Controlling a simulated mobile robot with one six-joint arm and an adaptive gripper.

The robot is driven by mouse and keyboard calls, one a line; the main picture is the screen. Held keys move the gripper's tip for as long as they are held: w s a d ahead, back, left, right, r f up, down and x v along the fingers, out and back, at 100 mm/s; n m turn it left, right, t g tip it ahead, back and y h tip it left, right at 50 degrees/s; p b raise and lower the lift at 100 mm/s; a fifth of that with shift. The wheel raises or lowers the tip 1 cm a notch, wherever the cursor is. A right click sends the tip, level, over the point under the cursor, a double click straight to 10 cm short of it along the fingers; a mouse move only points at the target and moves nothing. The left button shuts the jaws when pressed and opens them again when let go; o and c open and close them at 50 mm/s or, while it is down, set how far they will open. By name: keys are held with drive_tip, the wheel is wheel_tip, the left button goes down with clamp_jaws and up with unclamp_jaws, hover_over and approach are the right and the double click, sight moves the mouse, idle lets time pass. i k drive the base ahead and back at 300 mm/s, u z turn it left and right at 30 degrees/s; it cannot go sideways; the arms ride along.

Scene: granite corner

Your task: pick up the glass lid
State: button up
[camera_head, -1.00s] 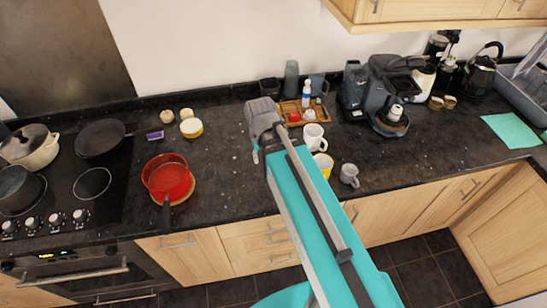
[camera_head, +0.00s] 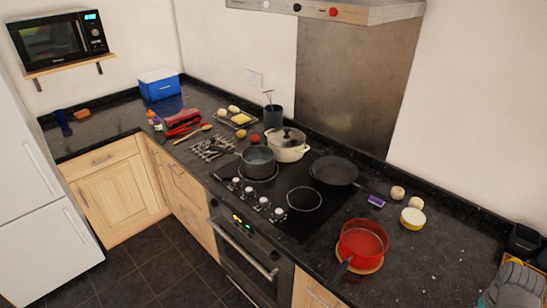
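The glass lid (camera_head: 287,136) looks dark and see-through, with a pale rim and a knob on top. It sits on a white two-handled pot (camera_head: 287,153) at the back of the hob. Part of my arm, a grey joint with a bit of teal, shows at the lower right corner, far to the right of the lid. My gripper's fingers are not in view. Nothing covers the lid.
A grey saucepan (camera_head: 258,162) stands close in front of the white pot. A black frying pan (camera_head: 334,171) is to its right, and a red pan (camera_head: 362,240) stands nearer. A tomato (camera_head: 255,139) and utensils lie left of the pot. The extractor hood (camera_head: 335,10) hangs above.

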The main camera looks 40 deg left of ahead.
sight(203, 145)
drive_tip(key=u, duration=0.25)
drive_tip(key=k, duration=0.45)
drive_tip(key=u, duration=2.7)
